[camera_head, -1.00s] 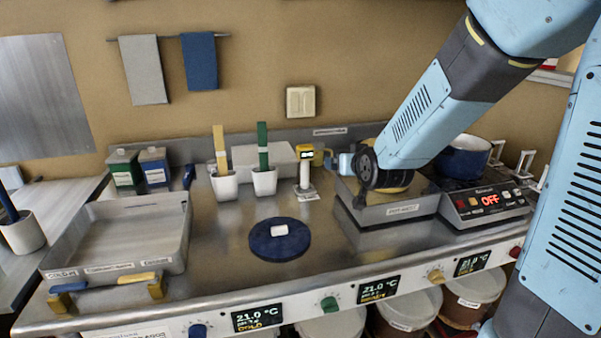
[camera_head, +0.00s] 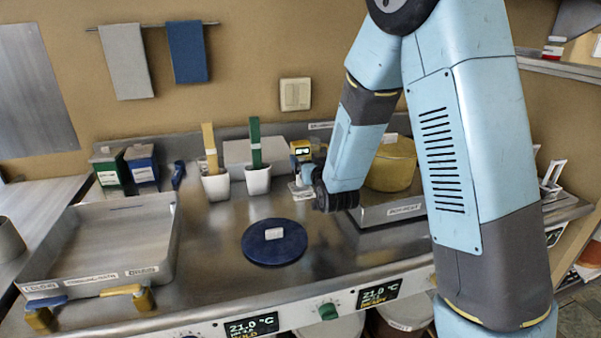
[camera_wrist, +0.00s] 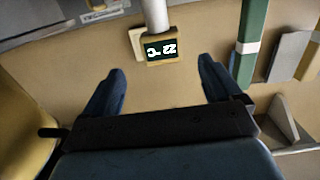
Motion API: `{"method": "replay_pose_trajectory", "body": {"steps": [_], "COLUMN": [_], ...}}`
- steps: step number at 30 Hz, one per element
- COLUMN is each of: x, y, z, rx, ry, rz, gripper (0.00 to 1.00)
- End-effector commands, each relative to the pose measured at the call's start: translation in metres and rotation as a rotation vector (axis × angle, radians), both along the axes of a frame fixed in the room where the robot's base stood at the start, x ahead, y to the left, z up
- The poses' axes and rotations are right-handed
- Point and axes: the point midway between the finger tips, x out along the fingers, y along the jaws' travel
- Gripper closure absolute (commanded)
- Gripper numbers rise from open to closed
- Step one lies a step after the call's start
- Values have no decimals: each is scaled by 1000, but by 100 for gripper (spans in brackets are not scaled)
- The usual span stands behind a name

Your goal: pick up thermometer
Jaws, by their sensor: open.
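The thermometer has a yellow head with a dark display. In the head view its head (camera_head: 300,148) stands at the back of the steel counter, and my arm partly covers the lower part. In the wrist view the thermometer (camera_wrist: 162,48) appears upside down, with its white stem running up to the top edge. My gripper (camera_wrist: 162,68) is open and empty there, with one dark blue finger on each side. The thermometer head lies just beyond the fingertips, roughly centred between them, with no visible contact.
White cups with a yellow strip (camera_head: 209,148) and a green strip (camera_head: 255,145) stand left of the thermometer. A yellow pot (camera_head: 393,165) is close on the right. A blue round mat (camera_head: 262,250) and a steel tray (camera_head: 165,240) lie nearer. The counter between them is clear.

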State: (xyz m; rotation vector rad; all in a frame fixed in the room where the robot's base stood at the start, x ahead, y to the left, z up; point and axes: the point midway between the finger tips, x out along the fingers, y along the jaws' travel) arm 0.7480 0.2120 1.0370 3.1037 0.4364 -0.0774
Motion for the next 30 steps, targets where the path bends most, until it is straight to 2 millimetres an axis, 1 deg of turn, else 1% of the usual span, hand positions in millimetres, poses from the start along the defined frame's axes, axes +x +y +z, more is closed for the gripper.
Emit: {"method": "replay_pose_trajectory", "body": {"steps": [1, 3, 6, 14, 22, 26, 30], "x": [9, 19, 30, 45, 78, 87, 89], "y": [3, 7, 10, 15, 26, 28, 29], "z": [-1, -1, -2, -3, -5, -6, -6], "rx": [0, -1, -1, -1, -1, 0, 0], "ry": [0, -1, 0, 0, 0, 1, 0], "rz": [1, 2, 2, 3, 2, 2, 2], "gripper": [8, 8, 8, 8, 8, 8, 8]}}
